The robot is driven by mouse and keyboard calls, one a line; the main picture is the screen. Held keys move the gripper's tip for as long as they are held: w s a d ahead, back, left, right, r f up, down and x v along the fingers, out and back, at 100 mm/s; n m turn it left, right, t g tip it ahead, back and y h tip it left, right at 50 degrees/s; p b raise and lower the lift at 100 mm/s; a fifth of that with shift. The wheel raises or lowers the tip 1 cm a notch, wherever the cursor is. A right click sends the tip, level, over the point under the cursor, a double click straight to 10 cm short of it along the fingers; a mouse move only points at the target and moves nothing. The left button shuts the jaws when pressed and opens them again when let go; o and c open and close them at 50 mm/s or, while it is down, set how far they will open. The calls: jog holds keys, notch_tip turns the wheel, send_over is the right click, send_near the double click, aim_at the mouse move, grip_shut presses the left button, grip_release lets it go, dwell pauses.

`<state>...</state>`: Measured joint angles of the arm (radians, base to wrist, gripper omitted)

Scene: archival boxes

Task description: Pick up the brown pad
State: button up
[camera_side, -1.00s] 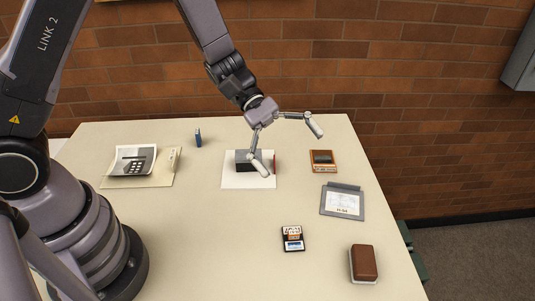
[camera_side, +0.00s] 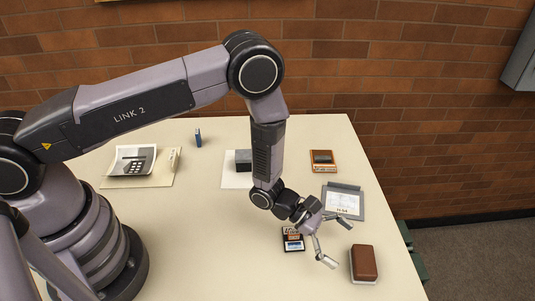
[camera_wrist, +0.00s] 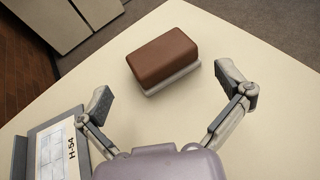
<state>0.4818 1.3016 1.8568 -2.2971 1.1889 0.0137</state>
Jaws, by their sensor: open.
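The brown pad (camera_side: 364,261) lies near the right front edge of the table, a brown block with a pale layer along its lower side. In the wrist view the brown pad (camera_wrist: 163,55) lies ahead of my gripper, in line with the space between the fingers. My gripper (camera_side: 337,243) is open and empty, to the left of the pad and apart from it. Its two spread fingers also show in the wrist view (camera_wrist: 174,93).
A grey clipboard labelled H-54 (camera_side: 358,200) lies behind my gripper. A small black cartridge (camera_side: 293,245) lies to its left. An orange-framed box (camera_side: 323,158), a dark grey block (camera_side: 243,161), a small blue item (camera_side: 198,137) and papers (camera_side: 150,178) lie farther back. The front middle is clear.

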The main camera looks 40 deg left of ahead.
aim_at(355, 255)
jog(key=x, duration=0.5)
jog(key=shift+d+f, duration=0.3)
jog(key=c, duration=0.8)
